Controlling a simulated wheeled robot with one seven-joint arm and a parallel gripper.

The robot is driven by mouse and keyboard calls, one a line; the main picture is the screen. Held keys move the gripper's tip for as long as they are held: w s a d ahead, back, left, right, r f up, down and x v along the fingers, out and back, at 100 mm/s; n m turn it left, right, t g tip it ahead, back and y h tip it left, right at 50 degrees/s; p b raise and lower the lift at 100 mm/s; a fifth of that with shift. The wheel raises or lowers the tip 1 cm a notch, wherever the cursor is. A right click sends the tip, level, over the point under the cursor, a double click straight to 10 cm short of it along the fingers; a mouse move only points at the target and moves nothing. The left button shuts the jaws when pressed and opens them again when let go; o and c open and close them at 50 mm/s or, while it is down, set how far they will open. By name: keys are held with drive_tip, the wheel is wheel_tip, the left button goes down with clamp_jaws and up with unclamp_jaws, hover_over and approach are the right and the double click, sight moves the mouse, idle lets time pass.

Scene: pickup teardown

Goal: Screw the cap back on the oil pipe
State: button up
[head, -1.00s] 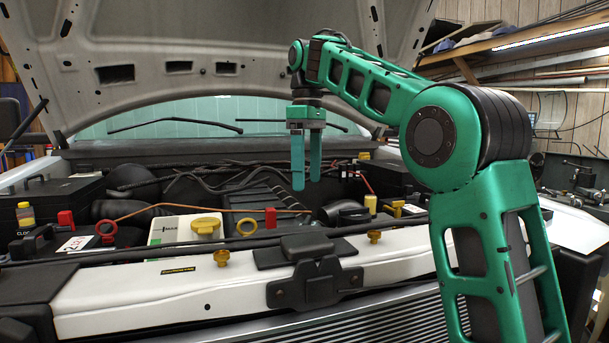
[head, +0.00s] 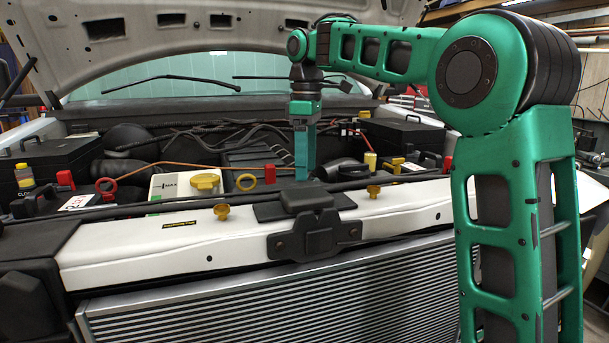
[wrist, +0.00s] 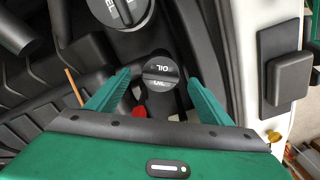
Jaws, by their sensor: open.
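A round black cap marked OIL (wrist: 160,72) shows in the wrist view, just ahead of and between my fingertips, with a raised grip bar across its top. I cannot tell whether it sits on the oil pipe or lies loose; the pipe under it is hidden. My gripper (head: 302,178) points down over the engine bay, behind the front crossmember; its fingers overlap in the head view. In the wrist view, my gripper (wrist: 158,84) is open, with one finger to each side of the cap and nothing held. The cap cannot be made out in the head view.
A second, larger black cap (wrist: 122,10) with partly cut-off lettering is near the OIL cap. The white crossmember (head: 400,213) with its black latch (head: 313,235) runs in front. A white reservoir with a yellow cap (head: 203,183) stands left. The raised hood (head: 240,36) hangs above.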

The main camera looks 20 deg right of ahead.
drive_tip(key=shift+f, duration=1.15)
drive_tip(key=c, duration=1.3)
drive_tip(key=m, duration=0.7)
drive_tip(key=shift+m, duration=0.3)
drive_tip(key=m, duration=0.7)
